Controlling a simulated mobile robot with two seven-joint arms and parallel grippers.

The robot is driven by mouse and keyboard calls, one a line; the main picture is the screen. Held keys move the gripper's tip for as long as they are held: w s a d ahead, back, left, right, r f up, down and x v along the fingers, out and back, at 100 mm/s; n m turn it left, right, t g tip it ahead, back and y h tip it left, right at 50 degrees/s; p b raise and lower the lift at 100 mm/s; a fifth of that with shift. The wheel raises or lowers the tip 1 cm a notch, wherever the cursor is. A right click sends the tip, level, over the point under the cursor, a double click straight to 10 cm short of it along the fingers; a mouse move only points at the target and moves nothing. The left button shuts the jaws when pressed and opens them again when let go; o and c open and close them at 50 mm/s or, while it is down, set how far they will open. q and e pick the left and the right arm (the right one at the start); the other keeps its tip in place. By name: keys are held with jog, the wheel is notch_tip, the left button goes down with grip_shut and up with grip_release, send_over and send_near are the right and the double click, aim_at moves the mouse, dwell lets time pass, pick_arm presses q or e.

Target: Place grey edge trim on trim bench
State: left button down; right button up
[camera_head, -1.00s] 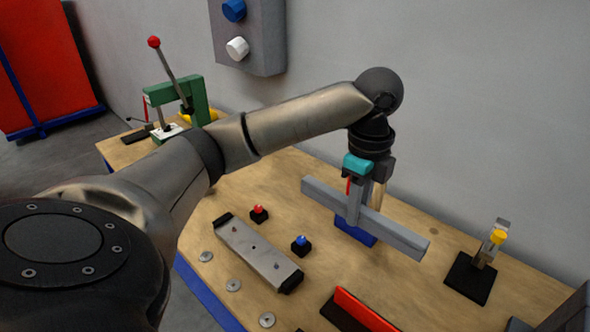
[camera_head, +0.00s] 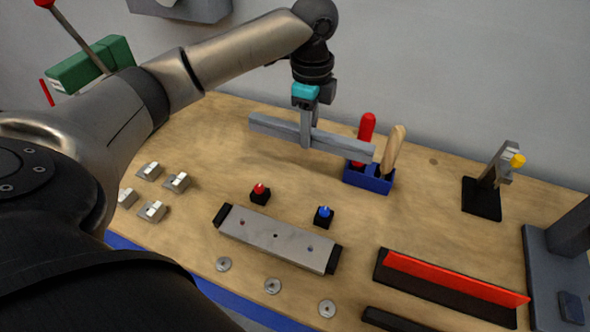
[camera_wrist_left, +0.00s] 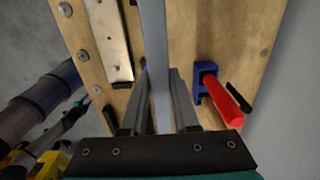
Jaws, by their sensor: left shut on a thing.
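The grey edge trim (camera_head: 270,126) is a long straight grey bar. My left gripper (camera_head: 306,138) is shut on it near its middle and holds it above the wooden trim bench (camera_head: 215,130), roughly level. In the left wrist view the trim (camera_wrist_left: 155,50) runs away from me between the two fingers (camera_wrist_left: 160,98). In the head view its right end passes in front of the blue tool holder.
The blue holder (camera_head: 368,181) carries a red-handled and a wooden-handled tool. A metal plate (camera_head: 275,239) with black ends, red (camera_head: 260,194) and blue (camera_head: 324,216) buttons, a red strip (camera_head: 455,279) and a clamp (camera_head: 490,185) stand on the bench. Bare wood lies left of the buttons.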

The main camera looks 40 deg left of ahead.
pick_arm(q)
jog(key=shift+a+f, duration=0.1)
jog(key=shift+a, duration=0.05)
jog(key=b, duration=0.2)
send_over(304, 200)
notch_tip(304, 200, down, 15)
jog(key=shift+r, duration=0.15)
jog(key=shift+f+b, duration=0.35)
jog(key=shift+f, duration=2.25)
jog(key=shift+f, duration=0.1)
jog(key=c, duration=0.7)
grip_release()
notch_tip(304, 200, up, 12)
jog(key=shift+r+p, duration=0.15)
jog(key=shift+p, duration=0.7)
